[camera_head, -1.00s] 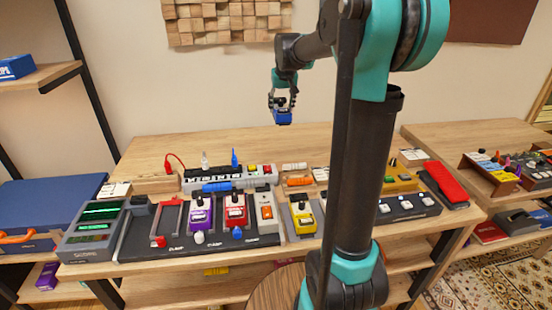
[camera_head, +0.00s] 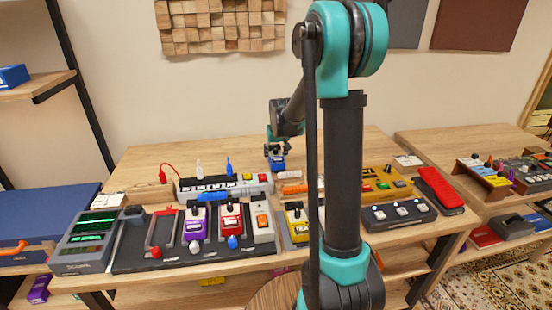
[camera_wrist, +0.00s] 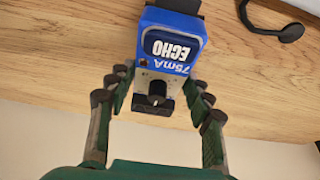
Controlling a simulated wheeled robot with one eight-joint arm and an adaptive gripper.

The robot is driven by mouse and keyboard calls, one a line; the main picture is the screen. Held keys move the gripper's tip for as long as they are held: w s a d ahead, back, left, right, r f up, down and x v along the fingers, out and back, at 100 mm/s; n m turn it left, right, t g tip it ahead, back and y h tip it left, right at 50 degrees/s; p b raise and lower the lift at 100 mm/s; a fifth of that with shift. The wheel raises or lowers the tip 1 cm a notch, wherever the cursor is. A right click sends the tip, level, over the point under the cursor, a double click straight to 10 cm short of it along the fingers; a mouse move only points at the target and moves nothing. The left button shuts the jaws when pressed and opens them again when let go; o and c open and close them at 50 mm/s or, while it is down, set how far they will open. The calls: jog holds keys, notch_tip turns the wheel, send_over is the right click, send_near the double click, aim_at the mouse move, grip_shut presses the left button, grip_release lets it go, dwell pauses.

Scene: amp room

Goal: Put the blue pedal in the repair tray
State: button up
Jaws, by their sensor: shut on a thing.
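The blue pedal (camera_head: 279,164) hangs in my gripper (camera_head: 277,148) at the rear of the middle table, behind the power strip. In the wrist view the blue pedal (camera_wrist: 171,45) shows "ECHO" and "75mA" upside down, with a dark knob at its near end. The fingers of my gripper (camera_wrist: 157,98) are shut about that near end. Wooden tabletop lies behind the pedal; whether it touches the wood I cannot tell. No label marks the repair tray. A brown open-topped tray (camera_head: 492,183) on the right table may be it, but I cannot be sure.
A dark pedalboard (camera_head: 135,257) holds purple, red and white pedals. Behind it stands a grey power strip (camera_head: 257,184) with plugs. A yellow pedal (camera_head: 297,222) and a yellow multi-switch unit (camera_head: 384,183) are further right. A black round-ended item (camera_wrist: 291,32) lies near the pedal.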

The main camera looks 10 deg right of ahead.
jog(key=shift+f, duration=1)
jog(key=o, duration=1.6)
jog(key=shift+f, duration=0.1)
jog(key=shift+c, duration=0.2)
